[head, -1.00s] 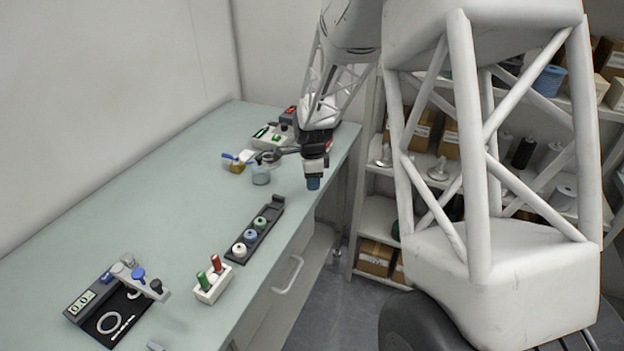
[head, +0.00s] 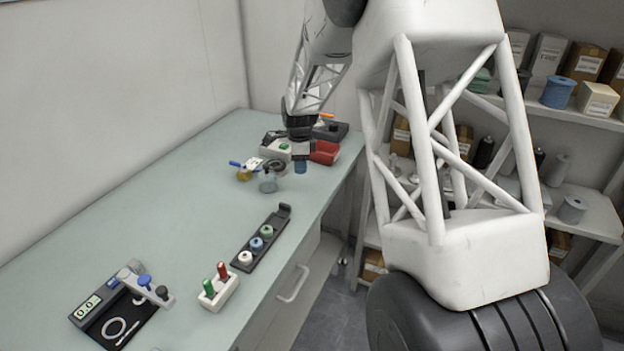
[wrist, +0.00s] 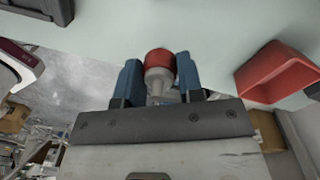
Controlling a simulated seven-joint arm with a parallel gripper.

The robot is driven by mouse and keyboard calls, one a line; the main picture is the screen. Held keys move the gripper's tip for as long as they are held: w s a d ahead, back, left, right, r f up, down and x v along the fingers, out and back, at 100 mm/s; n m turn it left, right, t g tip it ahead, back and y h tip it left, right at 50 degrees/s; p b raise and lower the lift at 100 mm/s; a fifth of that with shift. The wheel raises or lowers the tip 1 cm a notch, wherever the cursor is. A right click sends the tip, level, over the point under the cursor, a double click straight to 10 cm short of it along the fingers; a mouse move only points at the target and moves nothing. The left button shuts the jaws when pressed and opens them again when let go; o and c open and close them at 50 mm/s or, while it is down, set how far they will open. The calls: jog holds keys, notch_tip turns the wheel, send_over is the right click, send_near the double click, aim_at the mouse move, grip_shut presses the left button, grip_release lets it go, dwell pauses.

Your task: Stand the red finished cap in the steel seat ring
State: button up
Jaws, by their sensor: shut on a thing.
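My gripper (head: 300,167) is above the far right part of the bench, pointing down. In the wrist view, its two blue fingers (wrist: 159,82) are closed on the red finished cap (wrist: 159,62), which has a red upper part and a pale, metallic lower part. The cap is hidden by the fingers in the head view. I cannot clearly make out the steel seat ring.
A dark rack (head: 276,222) with several spools and a white holder (head: 221,295) stand nearer. The bench's middle left is clear.

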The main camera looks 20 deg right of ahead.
notch_tip(320, 180, up, 3)
send_over(275, 165)
jog(key=shift+r+g, duration=0.1)
jog(key=shift+g, duration=0.2)
jog(key=shift+f, duration=0.2)
jog(key=shift+f, duration=3.1)
jog(key=shift+f, duration=0.65)
jog(key=o, duration=0.7)
jog(key=shift+o, duration=0.2)
jog(key=shift+r, duration=0.15)
